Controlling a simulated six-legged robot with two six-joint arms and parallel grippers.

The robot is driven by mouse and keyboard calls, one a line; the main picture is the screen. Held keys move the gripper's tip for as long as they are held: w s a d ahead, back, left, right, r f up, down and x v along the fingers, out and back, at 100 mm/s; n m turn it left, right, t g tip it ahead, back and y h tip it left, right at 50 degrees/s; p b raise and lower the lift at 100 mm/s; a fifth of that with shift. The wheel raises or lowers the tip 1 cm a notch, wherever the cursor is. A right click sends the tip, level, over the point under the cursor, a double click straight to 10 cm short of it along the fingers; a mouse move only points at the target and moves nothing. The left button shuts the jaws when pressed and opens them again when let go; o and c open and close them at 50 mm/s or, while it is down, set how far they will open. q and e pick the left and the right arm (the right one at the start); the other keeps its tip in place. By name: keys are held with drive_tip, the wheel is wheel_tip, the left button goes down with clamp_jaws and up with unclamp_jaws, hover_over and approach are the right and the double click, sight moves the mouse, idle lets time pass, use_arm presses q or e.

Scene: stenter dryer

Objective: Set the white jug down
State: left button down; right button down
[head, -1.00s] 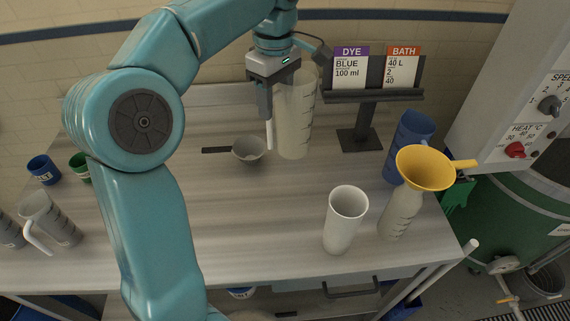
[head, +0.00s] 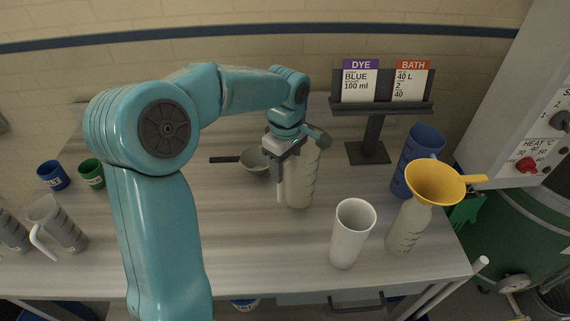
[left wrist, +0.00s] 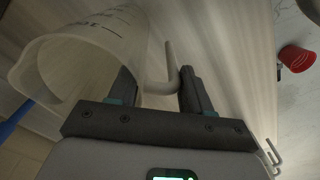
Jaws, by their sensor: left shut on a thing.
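The white jug (head: 302,182) is translucent with dark measuring marks and stands upright at mid-table in the head view. My left gripper (head: 281,180) is at its left and upper side and partly covers it. In the left wrist view the jug (left wrist: 95,55) is at upper left, and its handle (left wrist: 168,62) runs between the fingers of my left gripper (left wrist: 160,88), which is shut on it. I cannot tell whether the jug's base touches the table (head: 240,235). My right gripper is not in view.
A white cup (head: 350,236), a bottle (head: 407,228) with a yellow funnel (head: 435,183) and a blue jug (head: 415,160) stand to the right. A grey ladle (head: 254,163) lies behind and left. A sign stand (head: 372,150) is behind. The table front left of the cup is clear.

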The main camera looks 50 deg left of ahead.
use_arm(q)
drive_tip(key=shift+w+f, duration=0.2)
drive_tip(key=shift+f, duration=0.1)
drive_tip(key=shift+c, duration=2.4)
unclamp_jaws()
drive_tip(key=shift+a, duration=0.15)
drive_tip(key=shift+s+r, duration=0.15)
drive_tip(key=shift+w+r, duration=0.2)
drive_tip(key=shift+r, duration=0.2)
wheel_tip(320, 180, up, 10)
drive_tip(key=shift+r, duration=0.1)
drive_tip(key=shift+s+r, duration=0.1)
drive_tip(key=shift+r, duration=0.55)
drive_tip(key=shift+f, duration=0.1)
